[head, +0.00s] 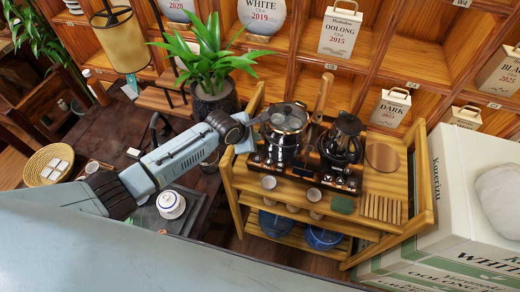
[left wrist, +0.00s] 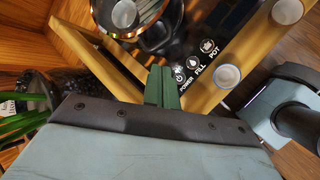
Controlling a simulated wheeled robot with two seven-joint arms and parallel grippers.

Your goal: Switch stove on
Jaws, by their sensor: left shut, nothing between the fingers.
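The dark tea stove (head: 300,172) stands on the top of a wooden cart, with a glass kettle (head: 285,125) and a black pot (head: 342,138) on it. In the left wrist view its panel shows round touch buttons marked POWER (left wrist: 180,77), FILL (left wrist: 194,61) and POT (left wrist: 207,46). My left gripper (head: 247,145) is at the stove's left end. In the left wrist view its green fingertips (left wrist: 161,72) are together and empty, close beside the POWER button. I cannot tell whether they touch the panel.
Small cups (head: 268,183) stand along the cart's front edge; one shows near the buttons in the left wrist view (left wrist: 228,76). A potted plant (head: 212,90) is behind my left arm. The cart's raised wooden frame (head: 232,185) runs close to the gripper.

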